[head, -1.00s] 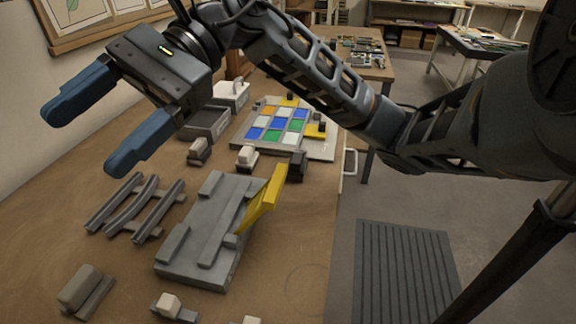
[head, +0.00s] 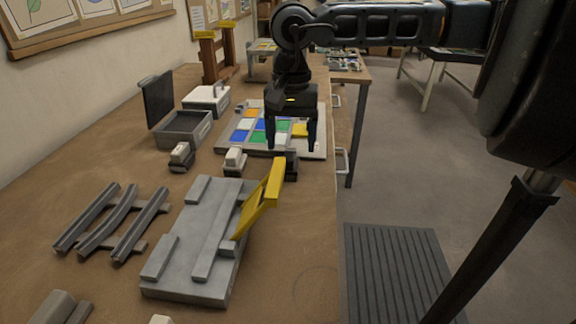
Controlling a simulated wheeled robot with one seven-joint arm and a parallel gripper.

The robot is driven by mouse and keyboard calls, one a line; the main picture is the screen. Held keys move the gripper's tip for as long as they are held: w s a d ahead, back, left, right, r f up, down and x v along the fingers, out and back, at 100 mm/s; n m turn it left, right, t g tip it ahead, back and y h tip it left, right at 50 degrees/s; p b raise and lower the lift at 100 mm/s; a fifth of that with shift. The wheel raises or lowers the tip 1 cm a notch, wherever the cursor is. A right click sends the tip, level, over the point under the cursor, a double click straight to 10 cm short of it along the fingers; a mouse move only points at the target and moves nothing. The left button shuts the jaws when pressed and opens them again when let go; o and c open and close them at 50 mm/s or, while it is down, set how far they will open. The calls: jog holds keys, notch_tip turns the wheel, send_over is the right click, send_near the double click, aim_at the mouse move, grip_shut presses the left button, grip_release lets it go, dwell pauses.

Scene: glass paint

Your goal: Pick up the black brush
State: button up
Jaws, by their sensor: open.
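A small dark block that looks like the black brush (head: 291,166) stands on the table at the near right corner of the coloured-tile board, close to the table's right edge. My gripper (head: 291,148) points down over this corner, its two dark fingers apart and empty. In the picture the fingertips lie just above and to either side of the brush's top. I cannot tell the exact height or depth gap between them.
The tile board (head: 229,139) lies behind. Two pale-topped blocks (head: 234,161) (head: 181,155) stand to the left. A grey fixture with a raised yellow arm (head: 262,198) is close in front. An open grey box (head: 184,130) and a rail rack (head: 112,222) are further left.

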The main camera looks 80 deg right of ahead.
aim_at(289, 154)
jog(key=shift+w+a+f+p, duration=0.15)
jog(key=shift+f+p, duration=0.35)
jog(key=shift+f, duration=2.2)
jog(key=c, duration=1.2)
jog(key=shift+o, duration=0.2)
jog(key=shift+r, duration=0.1)
jog(key=shift+r, duration=0.5)
notch_tip(289, 154, up, 3)
jog(key=shift+f+b, duration=0.2)
jog(key=shift+b, duration=0.2)
jog(key=d+r, duration=0.3)
jog(key=d, duration=0.3)
jog(key=w+d+r+b, duration=0.1)
jog(key=d+r, duration=0.3)
jog(key=d, duration=0.1)
jog(key=shift+w+d, duration=0.2)
jog(key=shift+d, duration=0.15)
jog(key=shift+r, duration=0.1)
